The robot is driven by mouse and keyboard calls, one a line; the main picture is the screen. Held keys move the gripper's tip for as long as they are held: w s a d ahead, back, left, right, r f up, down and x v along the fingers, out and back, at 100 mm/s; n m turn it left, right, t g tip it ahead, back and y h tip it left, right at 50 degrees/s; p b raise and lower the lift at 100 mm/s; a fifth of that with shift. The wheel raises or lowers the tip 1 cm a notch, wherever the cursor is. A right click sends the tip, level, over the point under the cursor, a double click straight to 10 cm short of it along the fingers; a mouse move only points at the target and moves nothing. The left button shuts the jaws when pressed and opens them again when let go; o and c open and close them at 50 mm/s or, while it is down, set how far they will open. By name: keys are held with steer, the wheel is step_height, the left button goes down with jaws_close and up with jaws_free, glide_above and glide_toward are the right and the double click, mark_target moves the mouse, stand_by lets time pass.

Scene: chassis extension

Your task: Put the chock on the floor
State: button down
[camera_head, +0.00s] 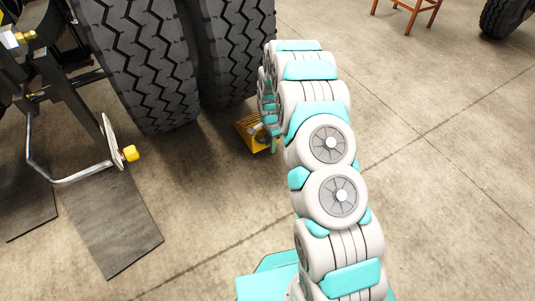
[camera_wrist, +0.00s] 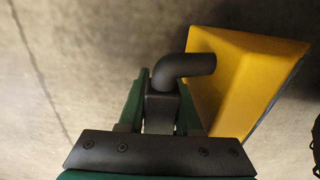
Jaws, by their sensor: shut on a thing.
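The yellow chock (camera_head: 250,133) is beside the large twin tyres in the head view, partly hidden behind my arm. In the wrist view the chock (camera_wrist: 240,75) fills the right side, with a black bent handle (camera_wrist: 186,70) at its left. My gripper (camera_wrist: 160,92) is shut on this handle, its green fingers on either side. In the head view my gripper (camera_head: 271,132) is mostly hidden by the arm. The chock is low over or on the floor (camera_head: 205,205); I cannot tell whether it touches.
Two big black tyres (camera_head: 145,65) stand at the upper left. A metal step frame (camera_head: 75,175) and dark mats (camera_head: 110,220) lie to the left. A wooden chair (camera_head: 408,12) and another tyre (camera_head: 503,15) are at the far right. The concrete floor at the right is clear.

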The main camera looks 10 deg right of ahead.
steer(key=shift+s+a+f+b, duration=0.15)
steer(key=shift+s+a+f, duration=0.1)
steer(key=shift+f, duration=0.4)
steer(key=shift+s+a+f+b, duration=0.1)
steer(key=shift+s+a+f, duration=0.1)
steer(key=shift+f, duration=0.4)
steer(key=shift+s+a+f+b, duration=0.15)
steer(key=shift+a+f, duration=0.1)
steer(key=shift+f, duration=0.4)
steer(key=c, duration=0.6)
jaws_free()
steer(key=shift+r, duration=0.1)
